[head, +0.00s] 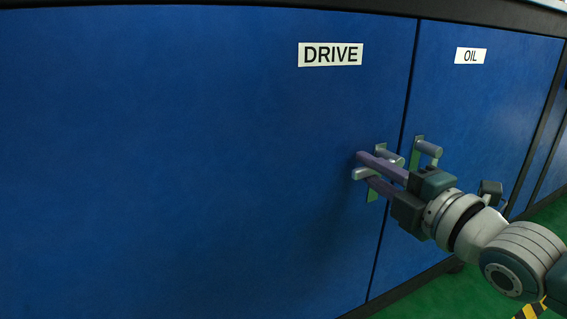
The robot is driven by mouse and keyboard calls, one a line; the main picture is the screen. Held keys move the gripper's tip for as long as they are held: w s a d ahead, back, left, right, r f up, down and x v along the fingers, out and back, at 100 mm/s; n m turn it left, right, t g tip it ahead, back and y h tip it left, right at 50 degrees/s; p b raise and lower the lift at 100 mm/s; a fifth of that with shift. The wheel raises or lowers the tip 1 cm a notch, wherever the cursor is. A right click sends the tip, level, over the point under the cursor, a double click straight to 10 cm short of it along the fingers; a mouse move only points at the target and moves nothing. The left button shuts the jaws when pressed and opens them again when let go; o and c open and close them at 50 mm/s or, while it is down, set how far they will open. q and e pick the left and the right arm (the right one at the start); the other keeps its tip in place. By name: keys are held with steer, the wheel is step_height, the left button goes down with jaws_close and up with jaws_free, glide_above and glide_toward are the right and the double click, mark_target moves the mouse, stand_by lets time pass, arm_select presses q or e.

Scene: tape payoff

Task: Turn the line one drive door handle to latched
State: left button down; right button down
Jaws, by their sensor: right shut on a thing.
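The blue drive door (200,160) carries a white DRIVE label (330,55). Its pale grey handle (361,174) is near the door's right edge, on a green backing plate that shows above and below it. My right gripper (367,170) reaches in from the right, with one purple finger above the handle bar and one below, shut on it. My left gripper is not in view.
The oil door (490,110) is just right of the drive door, with an OIL label (470,56) and its own grey handle (428,148) close beside my right gripper. Green floor (400,305) shows below. The drive door's left side is clear.

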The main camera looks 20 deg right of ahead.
mark_target(363, 183)
steer(key=shift+f+n, duration=0.45)
steer(key=shift+n, duration=0.45)
steer(key=d+f+n+b, duration=0.1)
steer(key=n, duration=0.2)
steer(key=f+n+b, duration=0.1)
steer(key=n+b, duration=0.1)
steer(key=n, duration=0.1)
steer(key=d+f+n+b, duration=0.1)
steer(key=f+n+b, duration=0.1)
steer(key=n, duration=0.1)
steer(key=shift+w+d+n, duration=0.1)
steer(key=shift+d+n, duration=0.2)
steer(key=shift+n, duration=0.1)
steer(key=d+n+b, duration=0.1)
steer(key=n, duration=0.1)
steer(key=d+n+b, duration=0.1)
steer(key=n+b, duration=0.2)
steer(key=n, duration=0.1)
steer(key=shift+w+d+f, duration=0.1)
steer(key=shift+d+f, duration=0.15)
steer(key=shift+d, duration=0.15)
